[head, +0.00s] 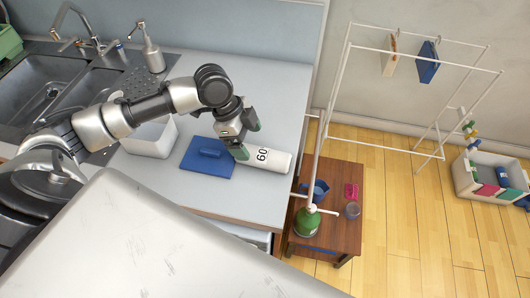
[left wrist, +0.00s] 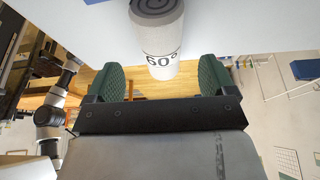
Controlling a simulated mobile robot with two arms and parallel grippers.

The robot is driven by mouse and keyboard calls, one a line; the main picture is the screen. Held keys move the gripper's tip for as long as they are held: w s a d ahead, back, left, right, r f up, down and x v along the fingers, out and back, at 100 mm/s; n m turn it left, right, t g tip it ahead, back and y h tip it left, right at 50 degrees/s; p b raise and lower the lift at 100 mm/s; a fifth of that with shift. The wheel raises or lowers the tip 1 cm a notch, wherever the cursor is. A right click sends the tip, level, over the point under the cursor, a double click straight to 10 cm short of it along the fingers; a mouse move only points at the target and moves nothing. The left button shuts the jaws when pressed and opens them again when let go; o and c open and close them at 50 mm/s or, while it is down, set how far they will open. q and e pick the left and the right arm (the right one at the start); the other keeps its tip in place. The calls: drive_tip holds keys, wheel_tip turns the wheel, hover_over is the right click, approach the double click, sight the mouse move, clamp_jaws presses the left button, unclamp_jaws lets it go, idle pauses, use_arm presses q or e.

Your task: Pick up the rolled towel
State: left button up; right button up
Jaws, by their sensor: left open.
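The rolled towel (head: 274,161) is a white roll marked "60" lying on the grey counter near its right edge. In the left wrist view the roll (left wrist: 160,42) shows its dark spiral end and the "60°" print. My left gripper (head: 248,140) is at the roll's left part in the head view, with one green finger in front of it. In the left wrist view my left gripper (left wrist: 161,82) is open, with its green pads apart and the roll ahead between them. I cannot tell whether a pad touches it. My right gripper is not in view.
A blue board with a handle (head: 203,168) lies just left of the roll. A white bin (head: 150,142), a sink (head: 40,85) and a soap dispenser (head: 151,50) are further left. A white drying rack (head: 336,90) and a small wooden table (head: 342,222) stand right of the counter.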

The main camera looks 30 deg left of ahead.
sight(256, 151)
use_arm(q)
drive_tip(key=shift+d+f, duration=0.35)
drive_tip(key=shift+f, duration=0.3)
drive_tip(key=p+x, duration=0.1)
drive_tip(key=x, duration=0.3)
drive_tip(key=shift+w+d+f+p, duration=0.15)
drive_tip(key=shift+f+p, duration=0.05)
drive_tip(key=shift+p, duration=0.15)
drive_tip(key=shift+d+f, duration=0.15)
drive_tip(key=shift+f, duration=0.25)
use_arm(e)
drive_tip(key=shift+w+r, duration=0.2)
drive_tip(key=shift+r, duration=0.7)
use_arm(q)
drive_tip(key=shift+c, duration=0.2)
drive_tip(key=c, duration=0.9)
drive_tip(key=shift+c, duration=0.7)
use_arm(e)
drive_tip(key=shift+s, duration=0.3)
use_arm(q)
drive_tip(key=shift+r, duration=0.15)
